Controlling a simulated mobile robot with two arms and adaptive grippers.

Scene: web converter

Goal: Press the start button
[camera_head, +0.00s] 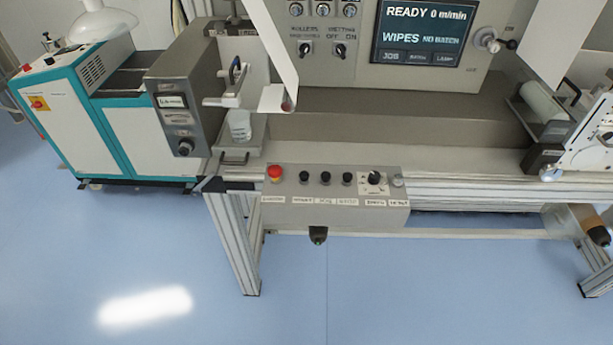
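A grey control box (335,213) is mounted on the front rail of the machine. On its sloped top are a red mushroom button (275,172), three black buttons, left (303,177), middle (325,178) and right (348,179), a black rotary knob (374,177) and a small pale round part (397,182). The screen (421,30) above reads "READY 0 m/min" and "WIPES".
The aluminium frame leg (237,245) stands left below the box. A white and teal cabinet (70,125) and a grey unit with a knob (180,115) are at left. The blue floor in front is clear.

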